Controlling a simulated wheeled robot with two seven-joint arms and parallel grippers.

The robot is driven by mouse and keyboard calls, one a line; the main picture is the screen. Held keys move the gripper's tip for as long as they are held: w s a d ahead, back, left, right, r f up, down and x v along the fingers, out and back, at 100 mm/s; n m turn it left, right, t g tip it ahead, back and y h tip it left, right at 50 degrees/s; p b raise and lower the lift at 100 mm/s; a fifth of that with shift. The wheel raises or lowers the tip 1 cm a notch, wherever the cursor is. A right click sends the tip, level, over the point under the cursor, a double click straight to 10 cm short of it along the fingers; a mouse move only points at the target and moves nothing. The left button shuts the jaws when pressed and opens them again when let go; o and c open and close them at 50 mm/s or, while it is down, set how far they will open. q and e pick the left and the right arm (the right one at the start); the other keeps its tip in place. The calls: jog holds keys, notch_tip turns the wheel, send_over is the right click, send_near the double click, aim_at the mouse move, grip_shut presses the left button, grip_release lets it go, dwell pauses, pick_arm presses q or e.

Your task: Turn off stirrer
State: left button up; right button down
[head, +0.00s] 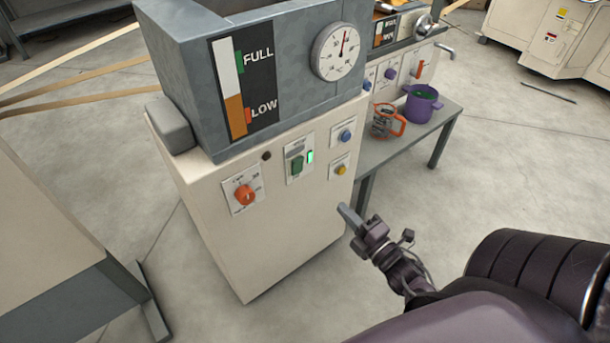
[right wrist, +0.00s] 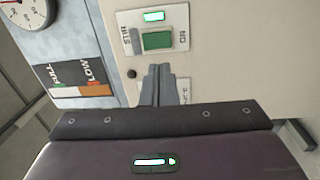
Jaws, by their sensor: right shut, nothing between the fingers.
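The stirrer switch is a green rocker (head: 297,165) on a white plate on the cream front of the machine (head: 240,240). A green lamp (head: 310,157) beside it is lit. In the right wrist view the rocker (right wrist: 158,40) shows large, with the words STIR and ON on its plate and the lit lamp (right wrist: 154,16) by it. My right gripper (head: 346,214) is shut and empty, below and right of the switch in the head view. Its fingertips (right wrist: 159,70) point toward the panel, close to the rocker in the picture; contact cannot be told. My left gripper is out of view.
An orange knob (head: 245,194) sits left of the switch. A blue button (head: 346,136) and a yellow button (head: 341,170) sit right of it. A FULL/LOW gauge (head: 232,88) and a round dial (head: 341,51) are above. A bench (head: 443,126) holds a purple pot (head: 420,106).

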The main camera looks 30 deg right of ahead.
aim_at(301, 163)
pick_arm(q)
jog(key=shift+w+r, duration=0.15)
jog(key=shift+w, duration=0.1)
pick_arm(e)
jog(key=shift+w+a+r+n+t+y, duration=0.1)
jog(key=shift+a+r+n+t+y, duration=0.1)
jog(key=shift+r, duration=0.2)
jog(key=shift+a+r+n+t+y, duration=0.1)
jog(key=shift+a+r+n, duration=0.1)
jog(key=shift+r, duration=0.2)
jog(key=shift+w, duration=0.1)
